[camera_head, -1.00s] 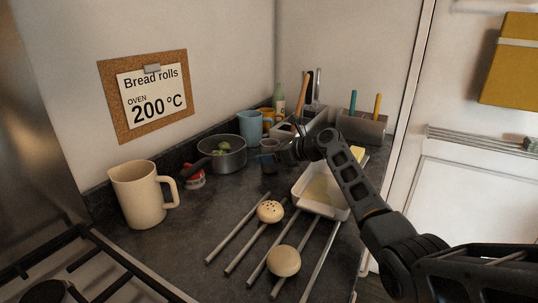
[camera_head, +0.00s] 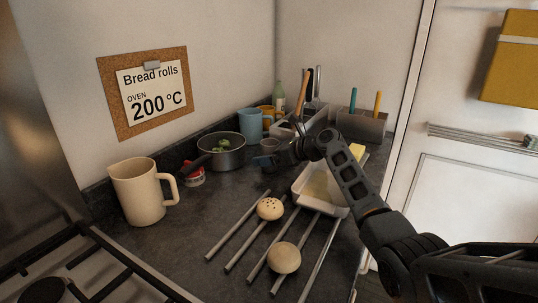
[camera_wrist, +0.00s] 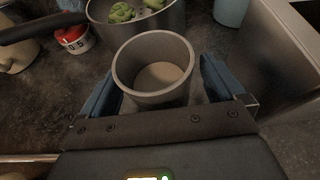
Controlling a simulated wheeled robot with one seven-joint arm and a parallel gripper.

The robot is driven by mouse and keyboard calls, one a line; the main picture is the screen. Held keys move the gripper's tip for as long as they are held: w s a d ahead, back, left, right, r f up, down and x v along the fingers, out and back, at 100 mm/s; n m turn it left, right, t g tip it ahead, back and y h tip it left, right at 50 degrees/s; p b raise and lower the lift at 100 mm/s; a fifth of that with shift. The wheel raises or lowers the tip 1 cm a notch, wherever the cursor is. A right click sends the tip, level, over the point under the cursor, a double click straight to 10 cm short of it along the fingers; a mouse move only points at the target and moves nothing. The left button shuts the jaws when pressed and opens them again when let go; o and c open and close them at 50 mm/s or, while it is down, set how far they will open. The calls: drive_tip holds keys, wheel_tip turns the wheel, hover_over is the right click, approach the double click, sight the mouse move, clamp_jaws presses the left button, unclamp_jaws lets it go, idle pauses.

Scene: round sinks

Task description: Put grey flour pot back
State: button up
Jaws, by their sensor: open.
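The grey flour pot (camera_head: 269,144) is upright between the saucepan and the grey utensil holder in the head view, partly hidden by my gripper. In the wrist view the pot (camera_wrist: 153,70) shows from above, with a pale flour-like fill inside. My gripper (camera_head: 266,160) is open. Its blue fingers (camera_wrist: 161,84) lie on either side of the near part of the pot. The pot's base is hidden, so I cannot tell exactly how it rests on the counter.
A saucepan (camera_head: 230,160) with green pieces stands left, beside a red-and-white timer (camera_head: 194,174). Blue mug (camera_head: 250,125) and grey utensil holder (camera_head: 285,132) are behind. A white tray (camera_head: 338,211), metal rods with two rolls, and a cream jug (camera_head: 138,195) occupy the front.

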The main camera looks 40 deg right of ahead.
drive_tip(key=v, duration=0.7)
drive_tip(key=shift+s+d+r, duration=0.15)
drive_tip(key=shift+s, duration=0.2)
